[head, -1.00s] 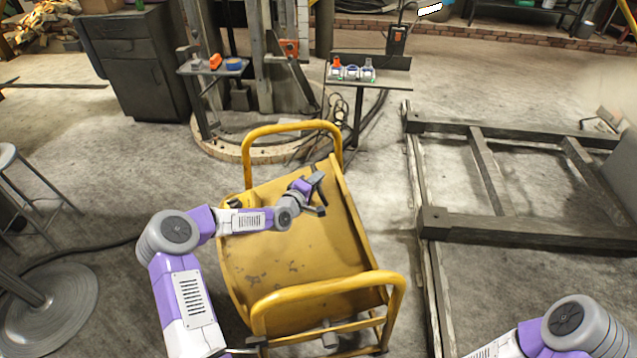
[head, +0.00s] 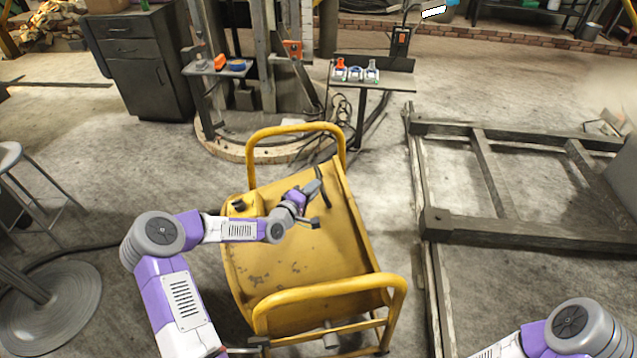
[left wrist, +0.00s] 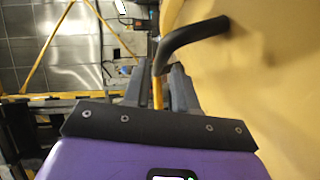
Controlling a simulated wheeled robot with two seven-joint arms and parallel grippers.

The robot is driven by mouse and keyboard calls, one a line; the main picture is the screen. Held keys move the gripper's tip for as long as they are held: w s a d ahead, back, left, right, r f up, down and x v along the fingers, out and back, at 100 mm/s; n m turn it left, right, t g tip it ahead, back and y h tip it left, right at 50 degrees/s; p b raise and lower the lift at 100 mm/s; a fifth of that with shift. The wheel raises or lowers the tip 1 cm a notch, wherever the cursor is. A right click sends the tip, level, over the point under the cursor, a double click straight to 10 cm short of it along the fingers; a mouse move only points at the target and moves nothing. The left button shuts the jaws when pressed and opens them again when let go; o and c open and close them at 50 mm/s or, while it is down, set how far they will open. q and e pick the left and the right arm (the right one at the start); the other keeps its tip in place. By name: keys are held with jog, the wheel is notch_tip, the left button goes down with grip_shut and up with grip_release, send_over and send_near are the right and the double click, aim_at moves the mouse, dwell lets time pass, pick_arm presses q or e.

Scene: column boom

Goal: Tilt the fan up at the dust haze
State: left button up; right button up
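The fan (head: 290,265) is a yellow drum on a frame with yellow tube hoops at both ends. A black bent grip (head: 324,188) stands near the drum's right side; in the left wrist view the black grip (left wrist: 190,40) joins a thin yellow bar. My left gripper (head: 313,206) is open just left of the grip, over the drum. In the left wrist view the fingers are apart, with the bar showing between them; contact cannot be told. A pale dust haze (head: 606,92) hangs at the far right. My right gripper is out of view.
A dark timber frame (head: 520,235) lies on the floor to the right. A small table (head: 385,82) with bottles and a column on a round base (head: 245,150) stand behind. A stool (head: 15,165) is at left. Bare floor lies between fan and frame.

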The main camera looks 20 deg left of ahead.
pick_arm(q)
jog(key=shift+v, duration=1.45)
